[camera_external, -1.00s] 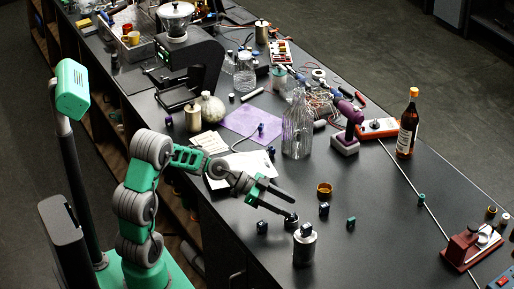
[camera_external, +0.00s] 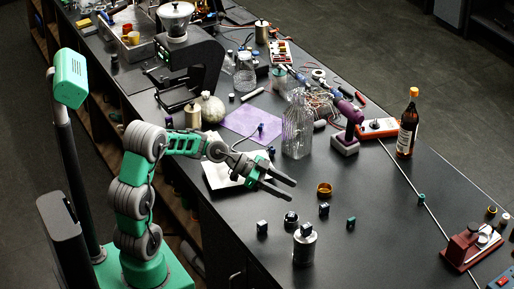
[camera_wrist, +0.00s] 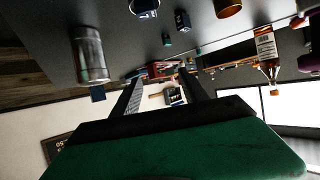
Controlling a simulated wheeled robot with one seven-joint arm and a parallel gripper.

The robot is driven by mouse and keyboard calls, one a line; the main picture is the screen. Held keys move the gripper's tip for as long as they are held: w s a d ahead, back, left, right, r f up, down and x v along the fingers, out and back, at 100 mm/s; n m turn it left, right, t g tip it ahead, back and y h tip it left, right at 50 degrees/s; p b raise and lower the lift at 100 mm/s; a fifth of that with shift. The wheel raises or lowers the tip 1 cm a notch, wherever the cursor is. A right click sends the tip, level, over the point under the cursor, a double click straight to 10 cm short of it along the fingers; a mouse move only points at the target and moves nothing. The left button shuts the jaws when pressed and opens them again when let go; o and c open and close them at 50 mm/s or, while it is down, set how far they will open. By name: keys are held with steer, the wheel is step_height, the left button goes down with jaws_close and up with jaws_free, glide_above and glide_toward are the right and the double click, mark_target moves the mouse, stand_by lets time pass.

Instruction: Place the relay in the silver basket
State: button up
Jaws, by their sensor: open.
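I cannot tell for sure which small block is the relay. Dark blocks with pale faces stand on the bench: one at the left (camera_external: 262,228), one at the right (camera_external: 324,209), and one on top of a silver can (camera_external: 304,248). The can also shows in the wrist view (camera_wrist: 90,55), with a dark block at its end (camera_wrist: 98,93). A silver-grey open bin (camera_external: 133,47) holding cups, perhaps the silver basket, is at the far upper left. My gripper (camera_external: 294,190) is open and empty above the bench, behind the can; its fingers (camera_wrist: 158,78) also show in the wrist view.
A small round jar (camera_external: 291,219) and a brass cup (camera_external: 324,190) stand near the blocks.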

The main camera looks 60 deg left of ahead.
steer(key=s+a+f+n+g+y, duration=0.1)
steer(key=s+n+g+y, duration=0.4)
steer(key=s, duration=1.6)
steer(key=a+n+y, duration=0.1)
steer(key=n+y, duration=0.3)
steer(key=shift+s+f, duration=0.15)
steer(key=shift+f, duration=0.05)
